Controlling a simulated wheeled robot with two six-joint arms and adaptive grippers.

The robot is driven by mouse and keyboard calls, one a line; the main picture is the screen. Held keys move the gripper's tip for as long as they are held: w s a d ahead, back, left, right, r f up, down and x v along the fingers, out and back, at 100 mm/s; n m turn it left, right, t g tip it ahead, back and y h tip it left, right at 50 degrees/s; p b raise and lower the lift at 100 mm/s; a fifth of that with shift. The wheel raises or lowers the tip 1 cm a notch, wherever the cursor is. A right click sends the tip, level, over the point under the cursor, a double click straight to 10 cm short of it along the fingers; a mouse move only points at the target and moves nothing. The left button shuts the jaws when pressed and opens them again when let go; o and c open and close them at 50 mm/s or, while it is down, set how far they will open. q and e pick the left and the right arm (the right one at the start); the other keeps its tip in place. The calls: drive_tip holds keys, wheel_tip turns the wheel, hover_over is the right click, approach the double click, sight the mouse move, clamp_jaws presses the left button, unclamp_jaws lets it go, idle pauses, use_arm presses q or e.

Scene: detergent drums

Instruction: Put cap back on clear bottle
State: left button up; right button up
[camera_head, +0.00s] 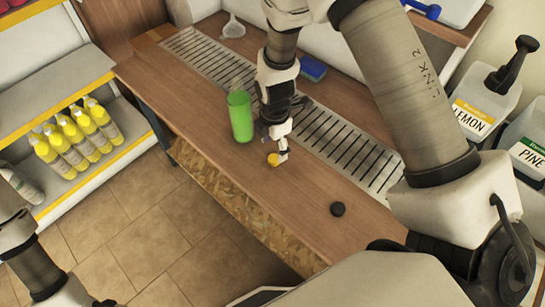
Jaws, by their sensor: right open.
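The clear bottle (240,118) stands upright on the wooden counter, filled with green liquid; its upper part looks transparent and faint. A small yellow cap (273,159) is on the counter, to the right of and nearer than the bottle. My right gripper (278,149) points down right at the yellow cap, with its fingers open; whether a finger touches the cap I cannot tell. A black cap (338,209) lies on the counter farther right. Only my left arm shows at the lower left; its fingertips are out of the picture.
A slotted metal drain grate (330,137) runs along the back of the counter (290,205). A blue sponge (313,68) and a white funnel (233,28) lie behind. Lemon (484,100) and Pine (530,145) jugs stand at right. Yellow bottles (75,140) fill a left shelf.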

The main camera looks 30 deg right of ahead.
sight(273, 158)
drive_tip(key=shift+s+r, duration=0.2)
drive_tip(key=shift+s, duration=0.15)
drive_tip(key=f, duration=0.5)
drive_tip(key=shift+w+a+f+p, duration=0.1)
drive_tip(key=shift+w+f+p, duration=0.05)
drive_tip(key=shift+w+p, duration=0.2)
drive_tip(key=c, duration=0.8)
